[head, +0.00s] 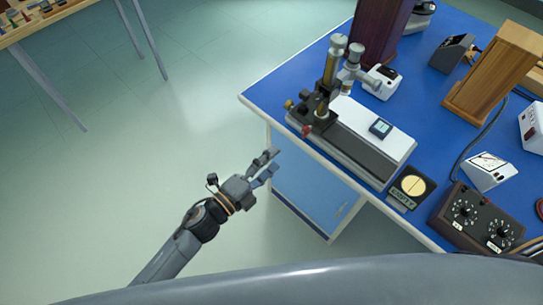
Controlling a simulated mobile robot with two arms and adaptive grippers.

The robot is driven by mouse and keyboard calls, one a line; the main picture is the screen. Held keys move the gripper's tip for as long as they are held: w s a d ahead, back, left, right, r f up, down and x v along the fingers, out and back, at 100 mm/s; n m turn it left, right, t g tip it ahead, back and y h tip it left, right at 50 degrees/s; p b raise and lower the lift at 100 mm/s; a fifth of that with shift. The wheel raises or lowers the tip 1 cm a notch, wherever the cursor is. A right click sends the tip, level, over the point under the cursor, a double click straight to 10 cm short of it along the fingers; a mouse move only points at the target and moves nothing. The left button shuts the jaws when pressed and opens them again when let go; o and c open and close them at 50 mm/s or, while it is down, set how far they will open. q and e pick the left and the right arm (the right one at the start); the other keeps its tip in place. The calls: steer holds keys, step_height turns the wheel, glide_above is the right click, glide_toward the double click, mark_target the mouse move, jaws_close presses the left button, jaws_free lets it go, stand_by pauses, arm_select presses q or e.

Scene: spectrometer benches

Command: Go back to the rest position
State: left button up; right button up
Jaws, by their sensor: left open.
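My left gripper (269,166) is at the middle of the head view, over the floor just left of the blue bench. Its two fingers are apart and nothing is between them. My left arm comes in from the lower left. The gripper appears apart from the bench and its instruments. My right gripper is not in the head view.
A blue-topped bench (283,87) fills the right side. Near its left edge stands a brass-and-black microscope instrument (327,85) on a white base. A dial box (474,216) and wooden stand (492,75) are farther right. Another table (58,22) is far left. Open floor lies left.

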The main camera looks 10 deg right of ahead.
arm_select(q)
steer(key=s+a+f+n+y, duration=0.1)
steer(key=a+f+n+y, duration=0.2)
steer(key=a+f+n, duration=0.45)
steer(key=s+a+f+n+g+y, duration=0.15)
steer(key=a+f+y, duration=0.25)
steer(key=f, duration=0.7)
steer(key=s+a+f+n+y, duration=0.1)
steer(key=a+f+n+y, duration=0.3)
steer(key=f, duration=0.5)
steer(key=s+a+f+n+g+y, duration=0.2)
steer(key=s+a+f+n+g, duration=0.2)
steer(key=s+a+f+n, duration=0.65)
steer(key=s+a+f+n+g, duration=0.1)
steer(key=s+f, duration=0.3)
steer(key=s, duration=0.7)
steer(key=s+a+f+n+g+y, duration=0.1)
steer(key=s+f+g, duration=0.2)
steer(key=s, duration=0.7)
steer(key=shift+s+a+f, duration=0.25)
steer(key=shift+s+f, duration=0.1)
steer(key=shift+f, duration=0.1)
steer(key=shift+w+g, duration=0.15)
steer(key=shift+g, duration=0.1)
